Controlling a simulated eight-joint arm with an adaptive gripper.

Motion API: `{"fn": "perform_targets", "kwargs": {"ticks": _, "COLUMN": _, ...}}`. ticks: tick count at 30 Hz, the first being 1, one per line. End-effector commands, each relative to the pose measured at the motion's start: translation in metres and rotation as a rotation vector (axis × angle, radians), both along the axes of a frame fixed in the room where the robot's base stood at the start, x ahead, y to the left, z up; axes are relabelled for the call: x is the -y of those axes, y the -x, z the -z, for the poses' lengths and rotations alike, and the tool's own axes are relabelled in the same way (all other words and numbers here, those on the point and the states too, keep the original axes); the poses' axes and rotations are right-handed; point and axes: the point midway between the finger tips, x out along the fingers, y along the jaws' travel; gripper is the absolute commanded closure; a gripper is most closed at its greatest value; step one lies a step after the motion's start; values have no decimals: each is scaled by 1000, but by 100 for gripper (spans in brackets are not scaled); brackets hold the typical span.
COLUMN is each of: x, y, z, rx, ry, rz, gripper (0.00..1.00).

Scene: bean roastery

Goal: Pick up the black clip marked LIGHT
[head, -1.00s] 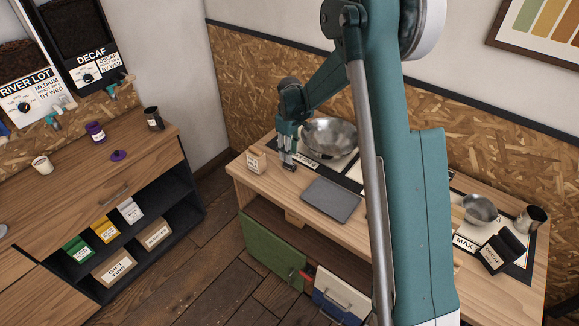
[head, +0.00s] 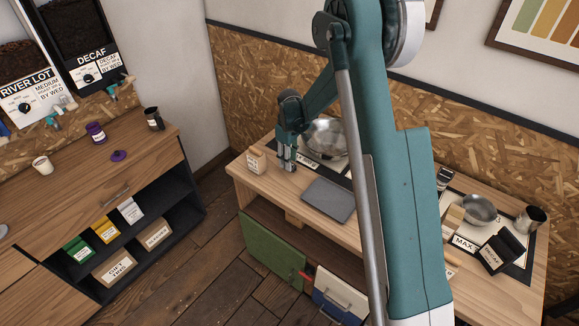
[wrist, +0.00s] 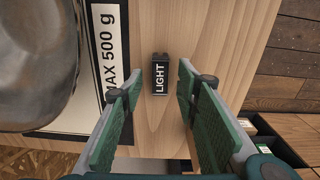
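The small black clip marked LIGHT (wrist: 160,75) lies on the wooden bench top in the wrist view, its white lettering facing up. My gripper (wrist: 157,88) is open, with one green-padded finger on each side of the clip in the picture. Nothing is held, and I cannot tell how high the fingertips are above the bench. In the head view my gripper (head: 286,167) points down near the bench's left end. The clip cannot be made out there.
A metal bowl (wrist: 35,60) stands close on the left, by a MAX 500 g label (wrist: 110,60). In the head view a small labelled box (head: 256,160) stands left of my gripper and a grey flat slab (head: 328,199) lies to its right. Bare wood surrounds the clip.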

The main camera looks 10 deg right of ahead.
Motion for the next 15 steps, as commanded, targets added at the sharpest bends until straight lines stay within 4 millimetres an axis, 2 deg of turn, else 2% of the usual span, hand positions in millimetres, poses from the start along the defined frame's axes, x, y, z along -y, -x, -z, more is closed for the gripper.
{"fn": "perform_targets", "kwargs": {"ticks": 6, "x": 0, "y": 0, "z": 16, "rx": 0, "ry": 0, "rz": 0, "gripper": 68}}
{"fn": "perform_targets", "kwargs": {"ticks": 15, "x": 0, "y": 0, "z": 17, "rx": 0, "ry": 0, "rz": 0, "gripper": 68}}
